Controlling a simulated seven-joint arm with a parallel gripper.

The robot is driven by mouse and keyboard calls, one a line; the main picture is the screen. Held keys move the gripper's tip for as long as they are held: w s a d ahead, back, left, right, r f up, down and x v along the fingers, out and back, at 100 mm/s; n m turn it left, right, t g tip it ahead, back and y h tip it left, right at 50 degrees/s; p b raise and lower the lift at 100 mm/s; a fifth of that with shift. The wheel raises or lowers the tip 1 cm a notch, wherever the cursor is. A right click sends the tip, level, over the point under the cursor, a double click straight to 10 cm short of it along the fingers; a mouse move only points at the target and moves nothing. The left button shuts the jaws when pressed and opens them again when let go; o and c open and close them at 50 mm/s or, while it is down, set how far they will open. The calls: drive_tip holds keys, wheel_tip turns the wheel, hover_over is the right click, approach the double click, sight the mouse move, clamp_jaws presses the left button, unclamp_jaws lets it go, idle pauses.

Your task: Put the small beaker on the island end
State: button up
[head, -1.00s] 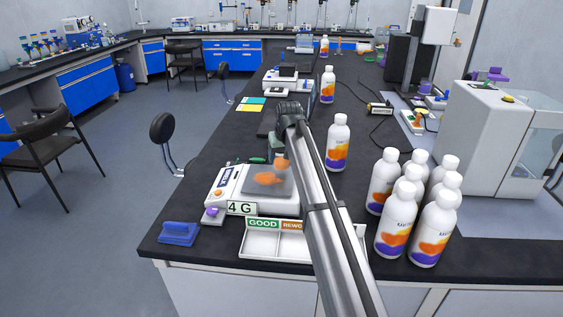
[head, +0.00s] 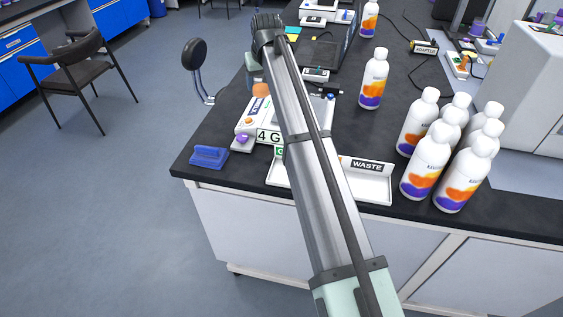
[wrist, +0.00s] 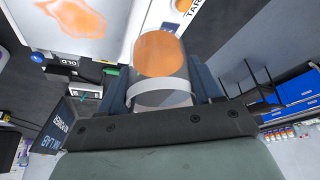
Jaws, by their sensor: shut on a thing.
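The small beaker (wrist: 160,92) is clear with an orange patch. My gripper (wrist: 160,78) is shut on it, with a dark finger on either side. In the head view the beaker's orange part (head: 260,90) shows at the upper left of the scale, held up in my gripper (head: 255,78); my arm hides part of both. The island (head: 228,178) has a black top, and its near end is in view. The white scale (head: 248,122) stands near that end. In the wrist view its pan (wrist: 100,45) bears an orange patch.
A blue holder (head: 208,156) sits at the near left corner. A white sorting tray (head: 378,190) lies along the front edge, partly behind my arm. Several white bottles (head: 428,165) cluster at right; another bottle (head: 373,80) stands alone. Bare top lies between tray and scale.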

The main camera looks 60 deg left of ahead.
drive_tip(key=s+d+f+n, duration=0.1)
drive_tip(key=s+d+f, duration=0.15)
drive_tip(key=s, duration=0.35)
drive_tip(key=s+d+f, duration=0.1)
drive_tip(key=s+d, duration=0.3)
drive_tip(key=s, duration=0.3)
drive_tip(key=d+f+m, duration=0.2)
drive_tip(key=d+m, duration=0.1)
drive_tip(key=d, duration=0.2)
drive_tip(key=shift+t, duration=0.3)
drive_tip(key=shift+w+d+f, duration=0.1)
drive_tip(key=shift+f, duration=2.35)
drive_tip(key=shift+w+d+f, duration=0.1)
drive_tip(key=shift+f, duration=2.35)
drive_tip(key=shift+f, duration=0.1)
drive_tip(key=o, duration=1.1)
drive_tip(key=shift+c, duration=0.2)
drive_tip(key=v, duration=1.2)
